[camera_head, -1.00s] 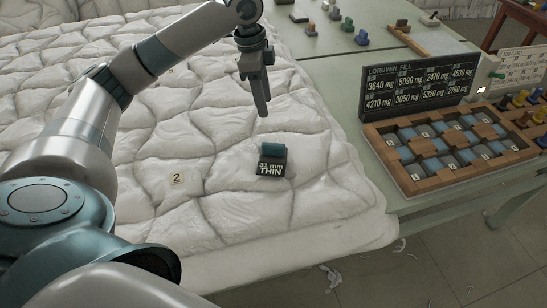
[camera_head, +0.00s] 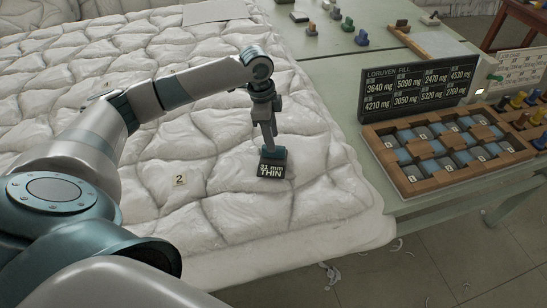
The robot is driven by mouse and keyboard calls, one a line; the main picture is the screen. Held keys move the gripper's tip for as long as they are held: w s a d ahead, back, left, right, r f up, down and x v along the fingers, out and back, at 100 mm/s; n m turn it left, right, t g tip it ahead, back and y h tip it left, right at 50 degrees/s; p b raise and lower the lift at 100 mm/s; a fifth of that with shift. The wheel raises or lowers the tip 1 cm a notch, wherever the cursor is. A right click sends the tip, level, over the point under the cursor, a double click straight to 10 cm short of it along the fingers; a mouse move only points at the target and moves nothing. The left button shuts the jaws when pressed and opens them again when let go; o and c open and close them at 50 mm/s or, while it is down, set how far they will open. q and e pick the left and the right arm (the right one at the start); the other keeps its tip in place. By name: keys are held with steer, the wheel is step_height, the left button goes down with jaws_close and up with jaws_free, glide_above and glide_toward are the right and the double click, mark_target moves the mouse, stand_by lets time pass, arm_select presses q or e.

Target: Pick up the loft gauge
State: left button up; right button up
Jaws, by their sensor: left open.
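The loft gauge (camera_head: 271,170) is a small dark block with a teal top, marked "31 mm THIN". It sits on the white quilted duvet (camera_head: 240,222) near its front right part. My left gripper (camera_head: 270,147) points down right at the gauge's teal top, with its fingertips at or just behind it. The fingers are open, though the gap between them is hard to see from this side. I cannot tell whether they touch the gauge. My right gripper is not in view.
A wooden compartment tray (camera_head: 408,187) and a dark sign (camera_head: 417,88) with milligram figures stand on the green table at right. A small "2" tag (camera_head: 180,180) lies on the duvet left of the gauge. Several small coloured pieces stand at the back.

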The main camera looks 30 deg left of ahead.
mark_target(273, 160)
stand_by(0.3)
arm_select(q)
steer(key=shift+d+f+p, duration=0.1)
steer(key=shift+f+p, duration=0.4)
steer(key=shift+f, duration=0.1)
step_height(273, 160, down, 3)
steer(key=shift+w+d+f+p, duration=0.1)
steer(key=shift+w+d+p, duration=0.05)
steer(key=shift+p, duration=0.45)
steer(key=shift+f, duration=0.4)
steer(key=c, duration=0.9)
jaws_close()
